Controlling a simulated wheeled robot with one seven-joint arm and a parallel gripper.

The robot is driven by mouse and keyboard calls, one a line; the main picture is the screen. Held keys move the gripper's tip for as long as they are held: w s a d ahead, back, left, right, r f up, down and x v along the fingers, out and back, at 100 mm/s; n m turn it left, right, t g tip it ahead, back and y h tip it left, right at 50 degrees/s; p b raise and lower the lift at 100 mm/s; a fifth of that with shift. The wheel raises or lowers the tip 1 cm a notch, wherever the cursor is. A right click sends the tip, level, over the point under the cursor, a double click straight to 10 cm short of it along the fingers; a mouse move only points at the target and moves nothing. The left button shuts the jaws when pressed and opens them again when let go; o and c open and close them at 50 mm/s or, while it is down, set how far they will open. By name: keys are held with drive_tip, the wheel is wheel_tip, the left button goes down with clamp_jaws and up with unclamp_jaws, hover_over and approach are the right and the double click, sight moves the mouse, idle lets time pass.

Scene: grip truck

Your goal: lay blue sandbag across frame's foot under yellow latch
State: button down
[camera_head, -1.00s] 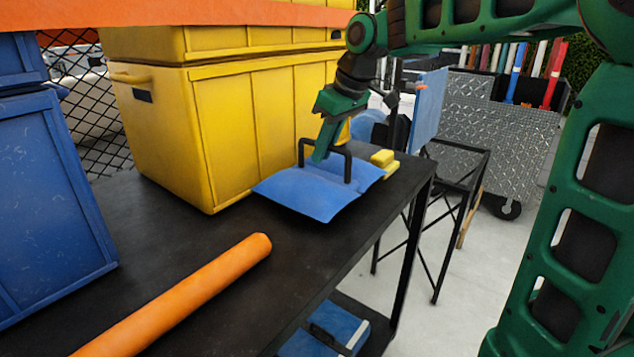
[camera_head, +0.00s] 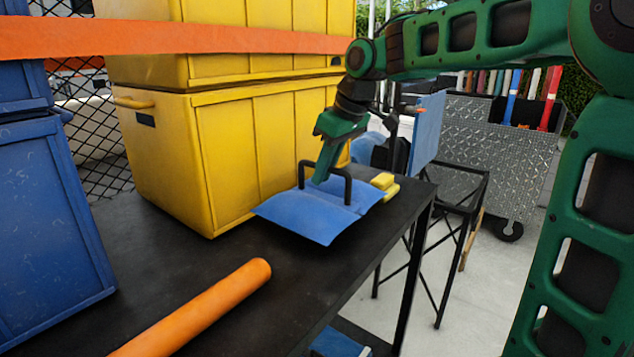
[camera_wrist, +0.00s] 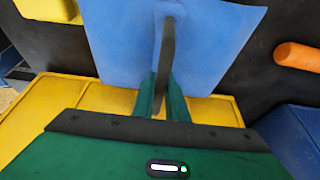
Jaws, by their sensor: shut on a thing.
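The blue sandbag (camera_head: 312,220) is a flat two-lobed bag with a black handle (camera_head: 348,190). My gripper (camera_head: 321,178) is shut on the handle from above. The bag is over the black table near its right edge; I cannot tell whether it rests on the top or hangs just above. In the wrist view the sandbag (camera_wrist: 215,45) spreads out beyond my gripper (camera_wrist: 160,100), with the handle between the fingers. I cannot make out the frame's foot or the yellow latch for certain.
A large yellow crate (camera_head: 225,150) stands close behind the bag. Small yellow blocks (camera_head: 384,187) lie at its right. An orange tube (camera_head: 205,310) lies in front, and a blue crate (camera_head: 50,220) stands left. A black stand (camera_head: 455,195) is beyond the table's right edge.

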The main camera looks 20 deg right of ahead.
drive_tip(key=shift+w+r, duration=0.1)
drive_tip(key=shift+r, duration=0.55)
wheel_tip(320, 180, up, 3)
drive_tip(key=shift+f, duration=0.1)
drive_tip(key=s+a+r, duration=0.7)
drive_tip(key=s+a, duration=0.1)
drive_tip(key=shift+s+a, duration=0.15)
drive_tip(key=shift+a, duration=0.1)
drive_tip(key=shift+s+r, duration=0.1)
